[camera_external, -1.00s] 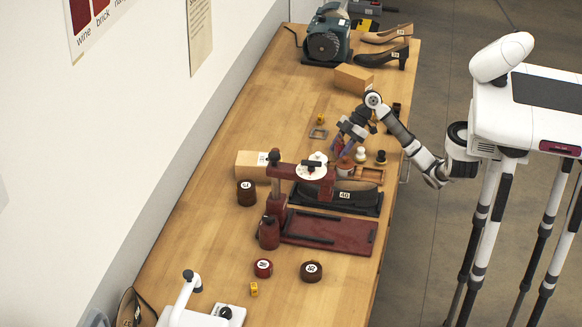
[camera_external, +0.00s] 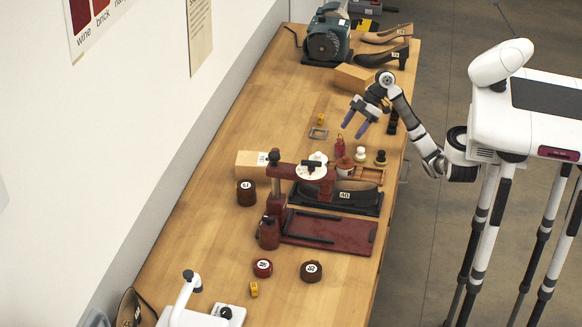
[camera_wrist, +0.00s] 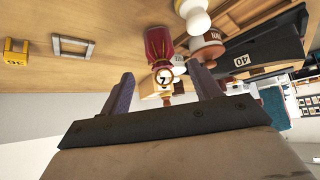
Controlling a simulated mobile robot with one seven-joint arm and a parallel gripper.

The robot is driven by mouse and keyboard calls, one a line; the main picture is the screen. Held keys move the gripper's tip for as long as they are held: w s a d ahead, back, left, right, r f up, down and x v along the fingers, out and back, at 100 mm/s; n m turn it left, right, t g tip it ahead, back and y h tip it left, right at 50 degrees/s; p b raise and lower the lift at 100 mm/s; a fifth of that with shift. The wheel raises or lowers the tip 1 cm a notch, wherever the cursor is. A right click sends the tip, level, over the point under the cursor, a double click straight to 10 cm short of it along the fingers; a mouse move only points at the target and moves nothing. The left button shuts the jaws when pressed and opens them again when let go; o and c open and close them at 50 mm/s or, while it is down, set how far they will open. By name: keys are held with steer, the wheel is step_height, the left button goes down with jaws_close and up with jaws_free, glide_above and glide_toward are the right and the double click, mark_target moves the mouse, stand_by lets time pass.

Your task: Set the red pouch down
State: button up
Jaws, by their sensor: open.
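The red pouch (camera_external: 339,147) stands upright on the wooden table, just left of several small bottles. In the wrist view the pouch (camera_wrist: 160,46) shows dark red with a cream part and a round tag marked 7 at its end. My gripper (camera_external: 358,131) is open and empty. It is above and behind the pouch in the outside view, apart from it. In the wrist view my two fingers (camera_wrist: 163,88) stand wide apart, with the pouch beyond them. The pouch's base is partly hidden behind the items in front of it.
White-and-dark small bottles (camera_external: 360,154) and a brown jar (camera_external: 345,166) stand close right and in front of the pouch. A red press (camera_external: 318,170) stands nearer. Bare table lies further left.

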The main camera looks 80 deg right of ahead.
steer(key=shift+v, duration=1.7)
